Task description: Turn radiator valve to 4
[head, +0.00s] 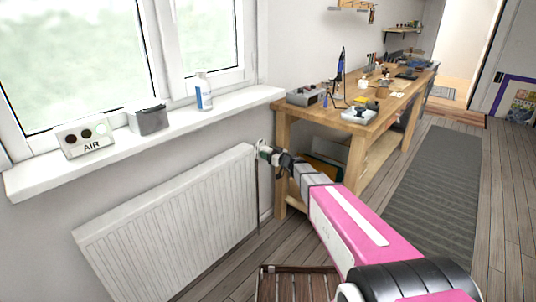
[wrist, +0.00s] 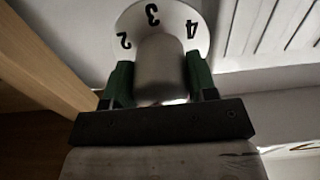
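The radiator valve (wrist: 161,52) shows in the wrist view as a pale rounded knob in front of a white dial (wrist: 183,14). The dial bears the numbers 2, 3 and 4, with 3 near the top middle, 2 at left and 4 at right. No pointer mark on the knob can be made out. My gripper (wrist: 158,76) has its green fingers on either side of the knob, appearing to touch both sides. In the head view my gripper (head: 267,153) is at the upper right corner of the white radiator (head: 175,222), largely hiding the valve.
A wooden workbench (head: 378,112) with tools stands just right of the valve. The windowsill (head: 150,131) above the radiator holds a AIR box (head: 84,137), a grey box (head: 149,119) and a bottle (head: 203,92). A slatted wooden piece (head: 300,284) lies on the floor.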

